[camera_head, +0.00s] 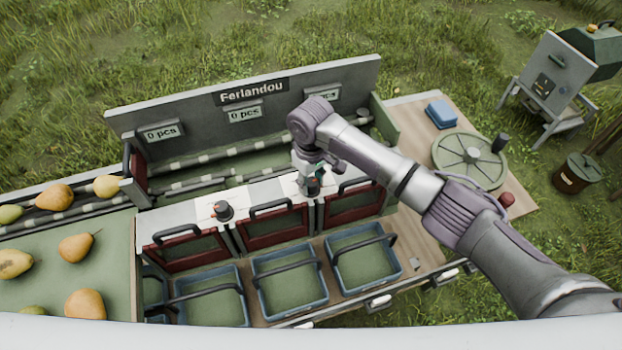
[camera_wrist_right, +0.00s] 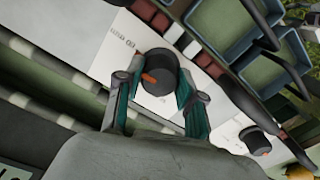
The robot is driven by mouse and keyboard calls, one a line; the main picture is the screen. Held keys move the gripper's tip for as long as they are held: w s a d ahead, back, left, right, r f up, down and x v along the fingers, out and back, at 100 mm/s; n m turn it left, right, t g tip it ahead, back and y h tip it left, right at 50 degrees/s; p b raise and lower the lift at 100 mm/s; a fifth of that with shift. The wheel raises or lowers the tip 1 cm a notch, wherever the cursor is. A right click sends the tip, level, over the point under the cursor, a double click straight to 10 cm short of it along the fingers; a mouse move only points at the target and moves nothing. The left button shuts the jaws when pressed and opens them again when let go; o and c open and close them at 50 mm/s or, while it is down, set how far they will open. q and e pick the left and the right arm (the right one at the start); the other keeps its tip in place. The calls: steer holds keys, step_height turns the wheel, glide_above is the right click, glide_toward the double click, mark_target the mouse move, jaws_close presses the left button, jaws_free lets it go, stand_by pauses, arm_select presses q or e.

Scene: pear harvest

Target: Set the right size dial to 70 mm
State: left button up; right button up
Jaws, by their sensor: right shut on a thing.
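The right size dial (camera_wrist_right: 160,72) is a dark round knob with an orange pointer, on a white panel. In the right wrist view it sits between the teal-lined fingers of my right gripper (camera_wrist_right: 158,88), which is shut on it. The orange pointer faces left in that view; small print on the panel lies to the upper left, too small to read. In the head view my right gripper (camera_head: 309,178) comes down over the dark dial (camera_head: 313,187) and partly hides it and its scale. My left gripper is not in view.
The other dial (camera_head: 223,210) sits to the left on the same panel. Below are red-framed gates and blue crates (camera_head: 291,312). A grey back board (camera_head: 190,107) with counters stands behind. Pears (camera_head: 77,247) lie on the green table at left. A green round plate (camera_head: 468,162) is at right.

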mark_target(311, 181)
steer(key=n+p, duration=0.1)
steer(key=n, duration=0.1)
steer(key=shift+r+n, duration=0.1)
steer(key=shift+n, duration=0.2)
steer(key=n, duration=0.2)
steer(key=shift+n+p, duration=0.3)
steer(key=shift+p, duration=0.1)
steer(key=n, duration=0.5)
steer(key=shift+p, duration=0.3)
steer(key=shift+n, duration=0.3)
steer(key=o, duration=1.1)
steer(key=shift+o, duration=0.2)
step_height(311, 181, up, 12)
